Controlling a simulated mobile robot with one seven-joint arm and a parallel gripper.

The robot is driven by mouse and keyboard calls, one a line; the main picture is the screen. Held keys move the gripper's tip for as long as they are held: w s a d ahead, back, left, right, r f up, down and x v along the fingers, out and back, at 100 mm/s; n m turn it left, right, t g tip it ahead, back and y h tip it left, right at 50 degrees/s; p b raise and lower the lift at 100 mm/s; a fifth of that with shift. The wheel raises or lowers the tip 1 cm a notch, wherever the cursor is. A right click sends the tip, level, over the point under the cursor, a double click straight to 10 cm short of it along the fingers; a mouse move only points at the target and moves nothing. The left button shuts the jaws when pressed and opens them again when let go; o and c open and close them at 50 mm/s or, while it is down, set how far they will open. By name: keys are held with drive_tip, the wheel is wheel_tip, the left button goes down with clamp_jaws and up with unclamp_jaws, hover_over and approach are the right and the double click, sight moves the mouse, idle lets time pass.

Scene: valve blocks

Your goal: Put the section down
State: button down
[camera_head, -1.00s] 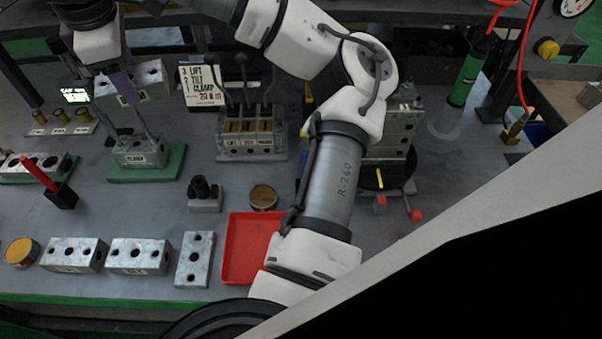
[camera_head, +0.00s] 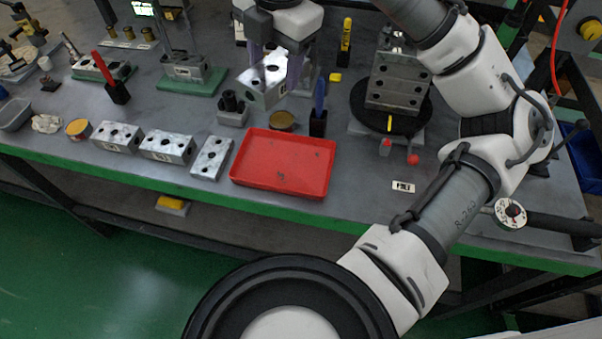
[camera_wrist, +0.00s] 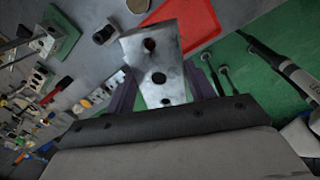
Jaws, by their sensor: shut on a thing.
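The section (camera_head: 262,84) is a grey metal block with round holes. In the head view it hangs tilted above the bench, behind the red tray. My gripper (camera_head: 277,70) comes down from above with its purple fingers shut on it. In the wrist view the section (camera_wrist: 158,62) sits between the fingers of my gripper (camera_wrist: 162,88), with several holes facing the camera. Its underside is hidden, and I cannot tell the exact gap to the bench. Three similar sections lie along the front: left (camera_head: 117,136), middle (camera_head: 168,146) and right (camera_head: 211,157).
The red tray (camera_head: 284,162) is empty, near the green front edge. A black fitting on a block (camera_head: 232,108), a round tin (camera_head: 283,121) and a blue marker in a holder (camera_head: 318,112) stand close behind it. An upright block stack (camera_head: 396,82) stands on a black turntable to the right.

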drive_tip(key=shift+s+d, duration=0.2)
drive_tip(key=shift+s, duration=0.15)
drive_tip(key=shift+s+d+f, duration=0.1)
drive_tip(key=shift+s+f, duration=0.05)
drive_tip(key=shift+f, duration=0.15)
hover_over(284, 164)
drive_tip(key=f, duration=1.9)
drive_tip(key=shift+s+d+f, duration=0.2)
drive_tip(key=shift+f, duration=0.05)
drive_tip(key=shift+f, duration=0.2)
drive_tip(key=c, duration=0.5)
unclamp_jaws()
drive_tip(key=r, duration=0.8)
drive_tip(key=s+d+r, duration=0.1)
drive_tip(key=r, duration=0.3)
drive_tip(key=shift+r, duration=0.15)
